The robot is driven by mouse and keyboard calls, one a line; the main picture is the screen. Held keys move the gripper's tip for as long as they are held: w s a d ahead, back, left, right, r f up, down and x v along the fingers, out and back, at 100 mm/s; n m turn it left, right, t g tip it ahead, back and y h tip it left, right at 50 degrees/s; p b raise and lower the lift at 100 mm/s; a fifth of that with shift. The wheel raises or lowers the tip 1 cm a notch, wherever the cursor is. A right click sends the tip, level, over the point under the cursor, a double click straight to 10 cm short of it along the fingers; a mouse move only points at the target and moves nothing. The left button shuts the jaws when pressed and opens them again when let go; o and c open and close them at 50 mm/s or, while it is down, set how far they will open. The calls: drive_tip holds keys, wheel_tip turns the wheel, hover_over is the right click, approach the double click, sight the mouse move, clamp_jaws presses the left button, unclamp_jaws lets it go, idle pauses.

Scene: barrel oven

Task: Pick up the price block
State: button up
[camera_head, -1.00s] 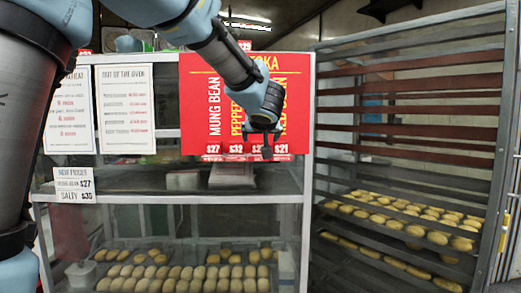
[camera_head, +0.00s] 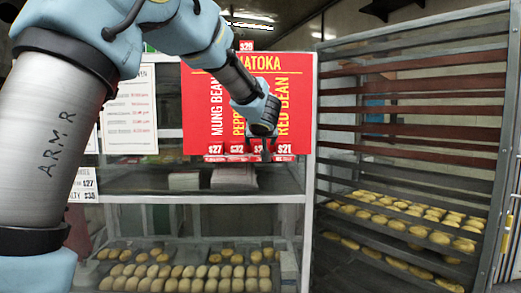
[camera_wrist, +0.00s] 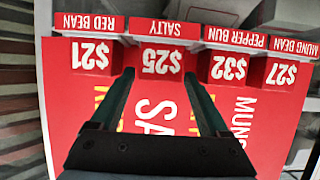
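Several small red price blocks stand in a row at the bottom of the red menu sign. In the wrist view, upside down, they are the $21 block (camera_wrist: 90,55), the $25 Salty block (camera_wrist: 162,60), the $32 block (camera_wrist: 228,67) and the $27 block (camera_wrist: 281,72). My gripper (camera_wrist: 158,68) is open, with its two fingertips reaching to either side of the $25 block. I cannot tell whether they touch it. In the head view my gripper (camera_head: 266,151) is at the sign's lower edge and partly hides the $25 block. The $21 block (camera_head: 283,149) shows to its right.
The red menu sign (camera_head: 200,110) stands upright behind the blocks on a glass display case (camera_head: 180,198). Pastries (camera_head: 200,272) lie inside the case. A metal rack (camera_head: 410,70) with trays of buns stands close at right. Paper signs (camera_head: 130,110) hang at left.

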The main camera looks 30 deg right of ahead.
drive_tip(key=c, duration=1.2)
